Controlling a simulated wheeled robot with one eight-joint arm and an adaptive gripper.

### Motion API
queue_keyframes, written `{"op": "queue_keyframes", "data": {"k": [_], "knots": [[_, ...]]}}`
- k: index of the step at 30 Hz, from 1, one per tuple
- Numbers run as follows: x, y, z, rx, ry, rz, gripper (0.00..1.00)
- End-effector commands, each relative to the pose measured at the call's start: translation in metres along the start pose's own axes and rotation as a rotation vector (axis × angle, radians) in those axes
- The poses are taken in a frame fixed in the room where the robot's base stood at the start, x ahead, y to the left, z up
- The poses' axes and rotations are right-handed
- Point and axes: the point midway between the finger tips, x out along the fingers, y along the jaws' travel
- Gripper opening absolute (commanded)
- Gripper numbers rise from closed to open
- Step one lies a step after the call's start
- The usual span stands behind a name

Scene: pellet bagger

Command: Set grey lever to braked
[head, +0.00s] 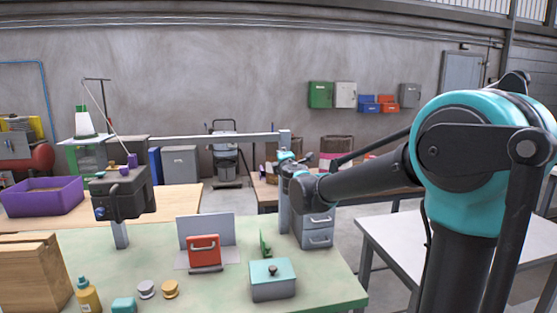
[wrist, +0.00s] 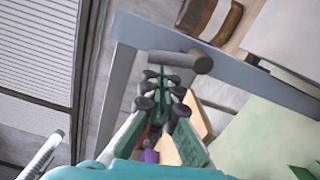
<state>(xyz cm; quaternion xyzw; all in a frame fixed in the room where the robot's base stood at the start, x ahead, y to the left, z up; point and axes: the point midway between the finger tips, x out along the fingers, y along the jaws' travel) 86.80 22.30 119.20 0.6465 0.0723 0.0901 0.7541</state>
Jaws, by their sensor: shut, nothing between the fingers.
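A grey round bar with a blunt end, which looks like the grey lever (wrist: 188,61), shows in the wrist view in front of a grey beam. My gripper (wrist: 161,77) has its green fingers and black joints pointing up at it, with the tips shut and empty. The tips are right by the left part of the bar; I cannot tell whether they touch it. In the head view my gripper (head: 286,156) is small, near the top of a grey post (head: 284,205). I cannot make out the lever there, nor read its setting.
The grey post carries a long crossbeam (head: 215,138). Grey drawers (head: 318,230) stand just right of the post.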

Motion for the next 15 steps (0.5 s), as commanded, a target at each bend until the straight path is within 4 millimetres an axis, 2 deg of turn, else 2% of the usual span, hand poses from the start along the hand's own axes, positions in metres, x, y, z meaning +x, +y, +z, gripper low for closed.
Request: {"op": "queue_keyframes", "data": {"k": [4,15], "knots": [[0.0001,0.0020,0.0047,0.087,0.000,-0.004,0.00],[0.0005,0.0035,0.0101,0.079,-0.001,-0.004,0.00]]}}
